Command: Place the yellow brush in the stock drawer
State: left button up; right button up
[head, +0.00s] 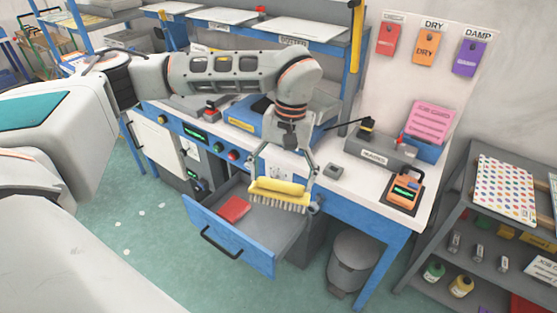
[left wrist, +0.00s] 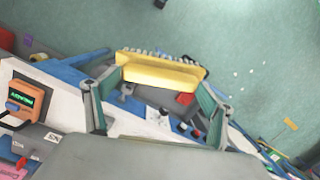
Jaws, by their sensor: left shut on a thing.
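The yellow brush (head: 277,188) has pale bristles pointing down. My left gripper (head: 283,176) is shut on it and holds it above the open stock drawer, toward the drawer's right side. In the left wrist view the yellow brush (left wrist: 160,72) lies between the two fingers of my left gripper (left wrist: 160,80). The blue-fronted drawer (head: 230,237) is pulled out from under the workbench. A red flat item (head: 233,209) lies inside it at the left. Part of the drawer's inside is hidden behind the brush. My right gripper is not in view.
The workbench (head: 340,193) carries an orange device (head: 404,191), a grey box labelled needles (head: 380,152) and a blue holder with a pink card (head: 428,125). A grey bin (head: 352,262) stands on the floor right of the drawer. Grey shelves (head: 475,215) stand at the right.

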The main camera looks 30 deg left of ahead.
aim_at(262, 239)
jog(key=l+u, duration=0.15)
jog(key=u, duration=0.6)
jog(key=l+u, duration=0.6)
jog(key=l, duration=0.55)
jog(key=k+l+u, duration=0.1)
jog(key=l, duration=0.3)
jog(key=k+l, duration=0.1)
jog(key=l, duration=0.25)
jog(key=k+l+u, duration=0.15)
jog(key=l, duration=0.25)
